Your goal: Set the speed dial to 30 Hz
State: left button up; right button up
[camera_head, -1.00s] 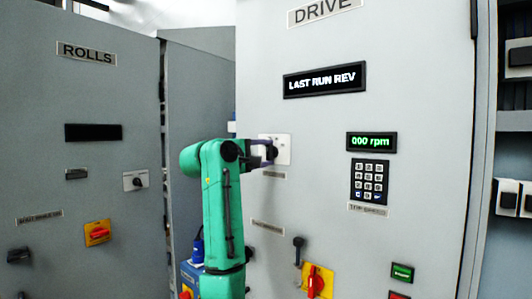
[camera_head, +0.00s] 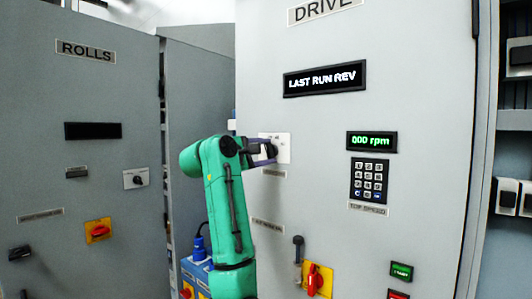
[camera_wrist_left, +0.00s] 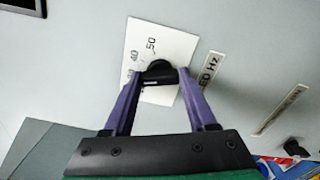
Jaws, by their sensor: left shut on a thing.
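The speed dial is a black knob (camera_wrist_left: 159,73) on a white scale plate (camera_wrist_left: 163,42), marked 40 and 50 in the left wrist view. The rest of the scale is hidden or unreadable, and I cannot tell the pointer's setting. My left gripper (camera_wrist_left: 160,76) has its purple fingers on both sides of the knob and is shut on it. In the head view the plate (camera_head: 284,143) is on the drive cabinet, and my left gripper (camera_head: 266,151) reaches it from the left, partly covering it. My right gripper is not in view.
A display (camera_head: 371,141) reading 000 rpm and a keypad (camera_head: 369,180) are right of the dial. Below are a black lever (camera_head: 298,249) and a red-yellow switch (camera_head: 317,280). A label ending in "Hz" (camera_wrist_left: 207,78) is beside the plate. The rolls cabinet (camera_head: 80,200) stands left.

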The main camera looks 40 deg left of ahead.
pick_arm(q)
jog(key=o, duration=1.4)
jog(key=shift+c, duration=0.2)
jog(key=shift+a, duration=0.1)
jog(key=s+b, duration=0.5)
jog(key=s, duration=0.9)
jog(key=shift+s+d+b, duration=0.2)
jog(key=shift+s+b, duration=0.1)
jog(key=shift+b, duration=0.1)
jog(key=shift+f, duration=0.1)
